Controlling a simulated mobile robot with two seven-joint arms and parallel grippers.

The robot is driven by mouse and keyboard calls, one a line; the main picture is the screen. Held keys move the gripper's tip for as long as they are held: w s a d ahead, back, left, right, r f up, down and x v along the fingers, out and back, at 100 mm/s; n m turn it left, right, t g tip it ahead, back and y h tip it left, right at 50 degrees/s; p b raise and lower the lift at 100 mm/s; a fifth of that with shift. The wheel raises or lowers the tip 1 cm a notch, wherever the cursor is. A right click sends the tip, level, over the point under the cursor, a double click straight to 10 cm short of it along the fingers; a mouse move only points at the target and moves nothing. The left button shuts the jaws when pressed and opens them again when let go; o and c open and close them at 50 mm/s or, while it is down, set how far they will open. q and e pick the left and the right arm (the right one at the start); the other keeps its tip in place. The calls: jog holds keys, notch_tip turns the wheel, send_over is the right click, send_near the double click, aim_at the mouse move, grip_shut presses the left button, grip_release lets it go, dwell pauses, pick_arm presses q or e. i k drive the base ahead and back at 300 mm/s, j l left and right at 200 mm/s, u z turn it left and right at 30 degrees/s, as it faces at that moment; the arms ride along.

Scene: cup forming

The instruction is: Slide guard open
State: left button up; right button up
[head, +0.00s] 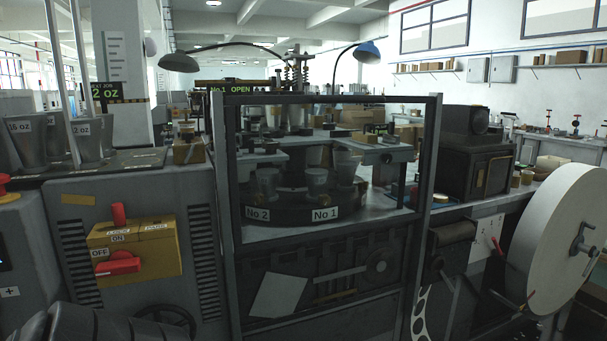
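The guard (325,99) is a dark rectangular frame with a see-through middle, standing upright at the centre of the head view. It spans the front of the forming machine's round turret (285,221). Cups and small tooling show through it, above labels No 2 and No 1. I cannot tell whether the frame holds a clear pane, and no handle stands out. Neither of my grippers is in view. A sign (238,89) behind the top edge reads "No 1 OPEN".
A grey cabinet at left carries a yellow lockout panel (160,247) with a red handle. Cup stacks (28,143) stand above it. A large white paper reel (557,232) and a dark box unit (476,155) crowd the right. Two lamps arch over the machine.

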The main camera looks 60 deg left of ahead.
aim_at(239, 248)
jog(key=u, duration=1.45)
